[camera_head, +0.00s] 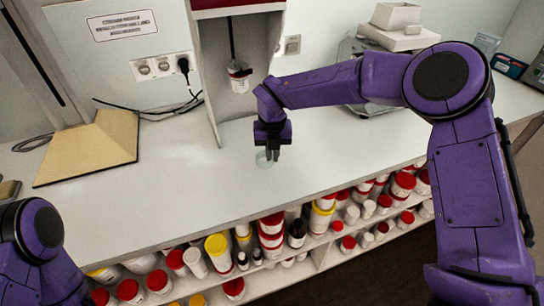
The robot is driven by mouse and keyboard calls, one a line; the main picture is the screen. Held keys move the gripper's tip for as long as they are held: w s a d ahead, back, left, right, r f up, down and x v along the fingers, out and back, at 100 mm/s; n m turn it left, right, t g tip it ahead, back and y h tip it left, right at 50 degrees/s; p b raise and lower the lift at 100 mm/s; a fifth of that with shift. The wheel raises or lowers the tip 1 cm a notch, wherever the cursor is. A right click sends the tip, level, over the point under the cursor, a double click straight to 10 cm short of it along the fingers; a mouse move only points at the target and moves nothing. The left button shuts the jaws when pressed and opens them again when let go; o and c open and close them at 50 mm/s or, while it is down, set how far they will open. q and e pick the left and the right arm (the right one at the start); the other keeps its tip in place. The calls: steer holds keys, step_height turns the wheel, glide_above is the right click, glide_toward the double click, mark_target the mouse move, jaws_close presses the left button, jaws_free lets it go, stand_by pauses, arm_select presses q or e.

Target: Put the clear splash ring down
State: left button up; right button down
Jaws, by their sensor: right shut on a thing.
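The clear splash ring (263,161) is a small, pale, see-through ring at the fingertips of my right gripper (270,152). The gripper points down and is shut on the ring, low over the white counter (200,183). I cannot tell whether the ring touches the counter. My left arm shows at the lower left edge, but its gripper is outside the view.
A mixing machine with a hanging white cup (239,78) stands just behind the gripper. A tan wedge-shaped board (92,150) is on the left. Shelves below the counter hold several jars (270,235). The counter's middle left is clear.

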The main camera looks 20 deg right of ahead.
mark_target(272, 169)
step_height(272, 169, down, 3)
steer(key=shift+w+r+p, duration=0.1)
steer(key=shift+r+p, duration=0.1)
steer(key=shift+p, duration=0.6)
steer(key=shift+f, duration=0.55)
steer(key=c, duration=1.2)
jaws_free()
